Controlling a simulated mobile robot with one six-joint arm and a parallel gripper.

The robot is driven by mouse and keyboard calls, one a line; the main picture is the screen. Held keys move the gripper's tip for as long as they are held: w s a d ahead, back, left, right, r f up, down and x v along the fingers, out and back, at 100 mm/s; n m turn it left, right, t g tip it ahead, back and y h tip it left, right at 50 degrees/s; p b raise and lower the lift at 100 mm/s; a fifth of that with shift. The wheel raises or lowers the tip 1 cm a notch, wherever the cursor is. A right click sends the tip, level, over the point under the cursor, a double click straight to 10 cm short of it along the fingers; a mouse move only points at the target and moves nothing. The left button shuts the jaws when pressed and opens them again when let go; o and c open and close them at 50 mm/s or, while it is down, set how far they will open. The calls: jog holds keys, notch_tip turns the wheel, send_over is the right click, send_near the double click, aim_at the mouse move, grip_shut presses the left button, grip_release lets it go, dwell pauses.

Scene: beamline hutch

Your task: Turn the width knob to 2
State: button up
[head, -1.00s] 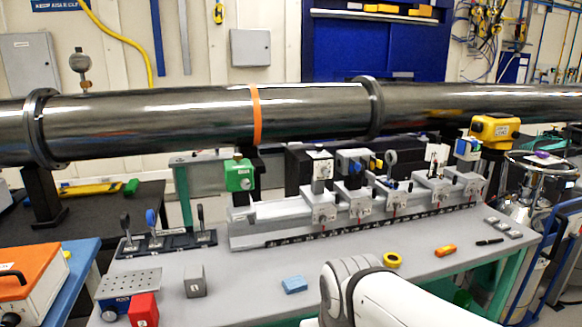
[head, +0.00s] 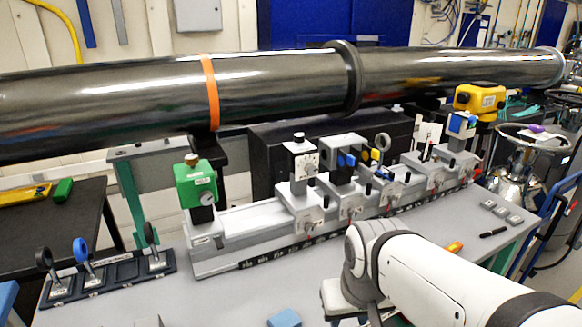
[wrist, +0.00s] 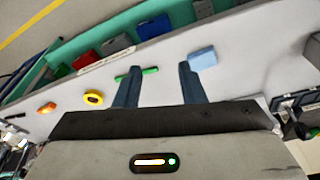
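Several units stand on the grey rail (head: 240,250) in the head view. The green unit (head: 195,184) at the rail's left end has a small round gauge. I cannot read which knob is labelled width. My gripper (wrist: 159,68) shows in the wrist view with two dark blue fingers apart and nothing held. It hangs over the bench, pointing away from the rail units. In the head view my white arm hides the fingers.
A large dark pipe (head: 280,90) runs above and behind the rail. A holder tray (head: 110,277) with upright tools stands left of the rail.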

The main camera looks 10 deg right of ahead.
jog(key=shift+o, duration=0.7)
jog(key=shift+w, duration=0.1)
jog(key=shift+o, duration=0.7)
jog(key=w+d+t, duration=0.2)
jog(key=w+d, duration=0.1)
jog(key=w, duration=0.3)
jog(key=shift+w+d+r+h+p, duration=0.25)
jog(key=shift+w+h+p, duration=0.05)
jog(key=shift+w+h, duration=0.1)
jog(key=n+t+y+p, duration=0.2)
jog(key=n+t+y, duration=0.45)
jog(key=t, duration=0.55)
send_near(313, 171)
jog(key=w, duration=0.1)
jog(key=shift+m, duration=0.25)
jog(key=p+x, duration=0.1)
jog(key=x, duration=0.6)
jog(key=shift+a+p, duration=0.3)
jog(key=shift+p, duration=0.1)
